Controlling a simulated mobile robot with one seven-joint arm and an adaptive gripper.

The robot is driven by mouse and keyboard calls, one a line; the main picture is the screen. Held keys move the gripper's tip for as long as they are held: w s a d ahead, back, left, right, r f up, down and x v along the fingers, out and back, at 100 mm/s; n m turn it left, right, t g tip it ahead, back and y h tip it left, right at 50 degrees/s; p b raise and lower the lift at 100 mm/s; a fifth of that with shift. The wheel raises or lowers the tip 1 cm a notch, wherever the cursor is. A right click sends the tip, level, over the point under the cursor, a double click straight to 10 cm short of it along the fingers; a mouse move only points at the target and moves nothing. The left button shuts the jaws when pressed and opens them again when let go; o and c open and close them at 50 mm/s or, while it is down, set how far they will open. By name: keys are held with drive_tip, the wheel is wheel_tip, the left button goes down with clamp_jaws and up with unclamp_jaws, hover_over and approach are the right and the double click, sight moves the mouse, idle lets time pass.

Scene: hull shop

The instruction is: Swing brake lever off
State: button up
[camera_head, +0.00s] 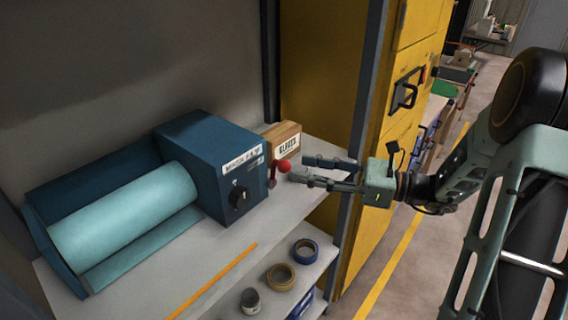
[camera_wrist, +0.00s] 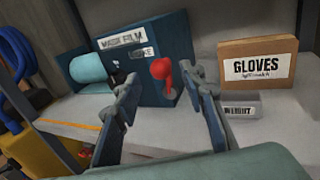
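The brake lever, with a red ball-shaped knob (camera_head: 284,166), stands on the side of a dark blue mask film dispenser (camera_head: 215,145). In the wrist view the red lever (camera_wrist: 162,72) rises beside the dispenser (camera_wrist: 175,38), framed between my fingertips. My gripper (camera_head: 299,168) is open and empty, coming from the right, with its fingertips close to the red knob. My gripper (camera_wrist: 164,84) shows both fingers apart in the wrist view; whether they touch the lever I cannot tell. A teal film roll (camera_head: 125,212) lies in the dispenser.
A cardboard gloves box (camera_head: 286,139) stands behind the lever; in the wrist view a grey labelled block (camera_wrist: 240,105) sits before it. A yellow cabinet (camera_head: 388,140) stands at the right.

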sight(284, 165)
drive_tip(key=x, duration=0.6)
drive_tip(key=shift+a+f, duration=0.1)
drive_tip(key=shift+c, duration=0.2)
clamp_jaws()
